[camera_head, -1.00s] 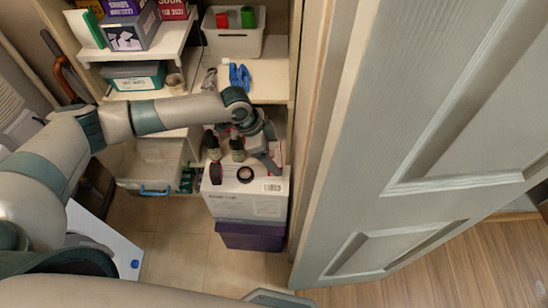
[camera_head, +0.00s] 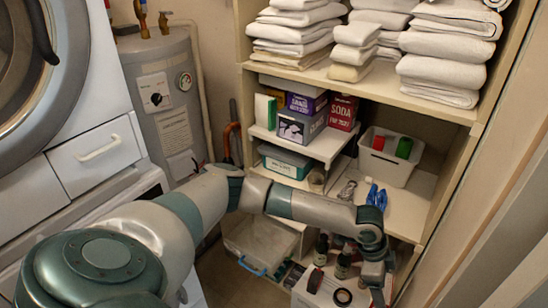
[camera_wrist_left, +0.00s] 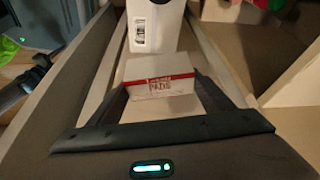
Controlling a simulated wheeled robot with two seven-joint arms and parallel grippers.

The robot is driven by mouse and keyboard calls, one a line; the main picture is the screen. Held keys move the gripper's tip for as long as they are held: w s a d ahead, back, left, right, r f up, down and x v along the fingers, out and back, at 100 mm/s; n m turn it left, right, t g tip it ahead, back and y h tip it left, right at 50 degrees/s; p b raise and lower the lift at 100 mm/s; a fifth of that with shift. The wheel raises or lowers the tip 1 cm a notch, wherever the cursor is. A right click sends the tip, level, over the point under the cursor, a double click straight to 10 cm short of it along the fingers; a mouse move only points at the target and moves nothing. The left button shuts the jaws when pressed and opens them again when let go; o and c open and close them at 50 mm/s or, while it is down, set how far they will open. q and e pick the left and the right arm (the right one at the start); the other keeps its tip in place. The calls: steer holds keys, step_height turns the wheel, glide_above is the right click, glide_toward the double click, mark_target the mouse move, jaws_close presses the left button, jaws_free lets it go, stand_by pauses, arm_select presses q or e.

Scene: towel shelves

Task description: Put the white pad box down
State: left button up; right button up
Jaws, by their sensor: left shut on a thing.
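In the left wrist view a small white box with a red-lettered label reading like "PADS" (camera_wrist_left: 160,84) lies between the two fingers of my left gripper (camera_wrist_left: 162,98). The fingers are shut on its sides. In the head view my left gripper (camera_head: 374,285) is low at the shelf's right side, pointing down, beside a larger white box. The pad box cannot be made out there. My right gripper is in neither view.
The larger white box (camera_head: 316,297) has dark bottles and a black ring on top. Above are a shelf with a white bin (camera_head: 388,172), a blue item (camera_head: 376,197) and stacked towels (camera_head: 440,72). A clear bin (camera_head: 262,240) stands left.

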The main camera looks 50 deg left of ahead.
arm_select(q)
steer(key=a+r+n+t+y, duration=0.1)
steer(key=a+r+n, duration=0.25)
steer(key=r, duration=0.25)
steer(key=a+r+n+t+y+b, duration=0.1)
steer(key=a+r+n, duration=0.1)
steer(key=r+n, duration=0.35)
steer(key=a+r+n+t+y, duration=0.1)
steer(key=a+r+n, duration=0.15)
steer(key=r, duration=0.35)
steer(key=w+a+f+b, duration=0.4)
steer(key=a+f, duration=0.7)
steer(key=f, duration=0.3)
steer(key=s+a+f+b, duration=0.2)
steer(key=s+a+f, duration=0.1)
steer(key=a+f, duration=0.9)
steer(key=shift+s+a+f+b, duration=0.2)
steer(key=shift+a+f+b, duration=0.2)
steer(key=shift+a, duration=1.95)
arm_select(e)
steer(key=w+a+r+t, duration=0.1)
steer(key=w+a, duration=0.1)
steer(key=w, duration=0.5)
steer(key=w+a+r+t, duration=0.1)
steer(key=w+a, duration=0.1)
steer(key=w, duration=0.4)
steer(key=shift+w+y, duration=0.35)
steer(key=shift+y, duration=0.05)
